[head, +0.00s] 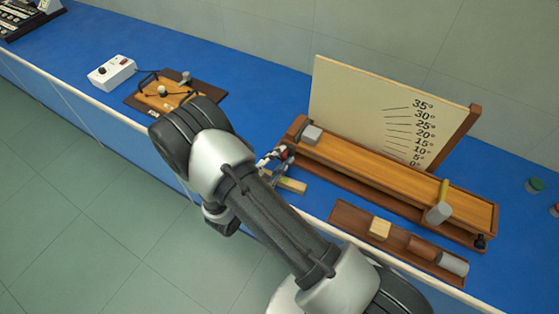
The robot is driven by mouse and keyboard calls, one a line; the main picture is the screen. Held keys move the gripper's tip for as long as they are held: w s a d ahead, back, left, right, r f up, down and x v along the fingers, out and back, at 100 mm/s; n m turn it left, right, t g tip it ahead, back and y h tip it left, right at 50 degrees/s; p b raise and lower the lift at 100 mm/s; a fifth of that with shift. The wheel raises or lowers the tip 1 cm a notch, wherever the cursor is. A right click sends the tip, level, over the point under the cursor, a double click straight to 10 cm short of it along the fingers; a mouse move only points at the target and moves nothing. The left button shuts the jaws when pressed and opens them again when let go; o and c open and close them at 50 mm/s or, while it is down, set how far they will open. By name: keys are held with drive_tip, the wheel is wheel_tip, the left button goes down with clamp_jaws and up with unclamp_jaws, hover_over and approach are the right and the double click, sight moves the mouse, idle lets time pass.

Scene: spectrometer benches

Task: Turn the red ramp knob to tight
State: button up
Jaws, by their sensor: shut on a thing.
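The red ramp knob (284,152) shows as a small red spot at the left end of the wooden ramp (400,187). My gripper (277,158) is at the knob, with its fingers shut around it. The fingers and my arm hide part of the knob, so its turn position cannot be told. The ramp lies low in front of a cream angle board (375,115) marked from 0° to 35°. A grey block (311,135) sits on the ramp's left end.
A wooden tray (345,212) with blocks and cylinders lies in front of the ramp. A yellowish block (292,185) lies below my gripper. A white box (111,72) and wooden board (150,98) are left.

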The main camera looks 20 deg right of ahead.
drive_tip(key=m+b, duration=0.4)
drive_tip(key=m, duration=0.1)
drive_tip(key=shift+s+d+f+t+y, duration=0.1)
drive_tip(key=shift+s+f+t+y, duration=0.05)
drive_tip(key=shift+f+t+y, duration=0.2)
drive_tip(key=m+b, duration=0.3)
drive_tip(key=b, duration=0.1)
drive_tip(key=shift+r+t+y, duration=0.1)
drive_tip(key=shift+t+y, duration=0.15)
drive_tip(key=shift+y, duration=0.1)
drive_tip(key=shift+b, duration=0.3)
drive_tip(key=o, duration=1.1)
drive_tip(key=shift+r, duration=0.15)
drive_tip(key=shift+c, duration=0.2)
